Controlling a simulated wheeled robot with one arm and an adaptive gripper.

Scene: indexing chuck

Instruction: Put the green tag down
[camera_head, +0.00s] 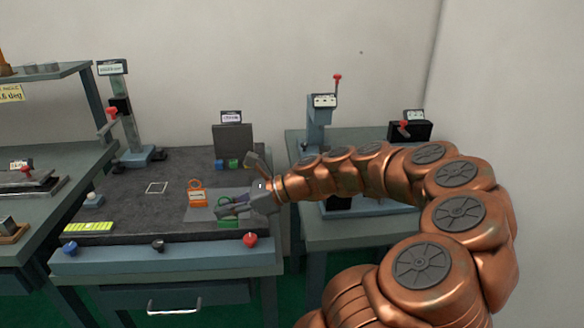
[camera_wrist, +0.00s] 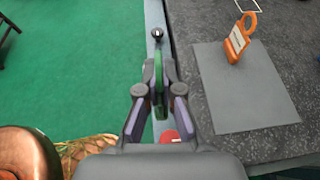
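The green tag (camera_wrist: 159,84) shows edge-on between the fingertips of my gripper (camera_wrist: 159,97) in the wrist view, and the fingers are shut on it. In the head view a green part of the tag (camera_head: 229,223) shows just below my gripper (camera_head: 224,206), over the near part of the grey mat (camera_head: 199,214). The wrist view shows the tag beside the mat, over the bench's front edge strip. I cannot tell whether its lower end touches anything.
An orange tag (camera_head: 197,198) stands upright on the mat's far left part; it also shows in the wrist view (camera_wrist: 238,40). A red knob (camera_head: 250,239) and a black knob (camera_head: 158,245) sit along the front edge. A dark board (camera_head: 233,140) stands at the back. The dark bench top (camera_head: 125,205) has free room left.

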